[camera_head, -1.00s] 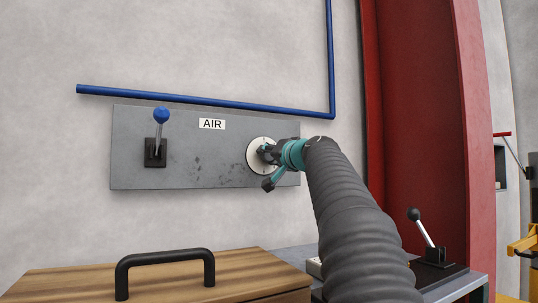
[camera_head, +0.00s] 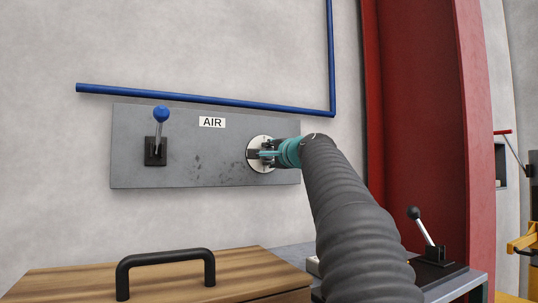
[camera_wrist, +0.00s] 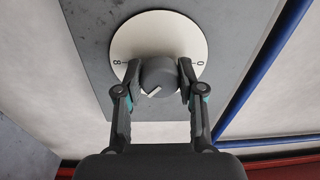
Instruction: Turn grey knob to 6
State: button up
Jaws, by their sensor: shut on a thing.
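The grey knob (camera_wrist: 158,74) sits in the middle of a round white dial plate (camera_wrist: 155,30) in the wrist view. A white pointer line on the knob points to its lower left in that view. The marks 8 and 0 show on the dial at left and right; other numbers are hidden or unreadable. My gripper (camera_wrist: 160,80) has one finger on each side of the knob and is shut on it. In the head view the dial plate (camera_head: 253,144) is at the right end of the panel, and my gripper (camera_head: 266,154) covers the knob.
The grey AIR panel (camera_head: 215,165) also carries a blue-topped lever (camera_head: 160,130) at left. A blue pipe (camera_head: 200,99) runs above it. A wooden surface with a black handle (camera_head: 166,259) is below, and a black-knobbed lever (camera_head: 424,232) stands at lower right.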

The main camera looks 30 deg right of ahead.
jog(key=shift+m, duration=0.4)
jog(key=o, duration=1.1)
jog(key=shift+o, duration=0.2)
jog(key=s, duration=1.2)
jog(key=shift+f, duration=0.25)
jog(key=shift+a, duration=0.15)
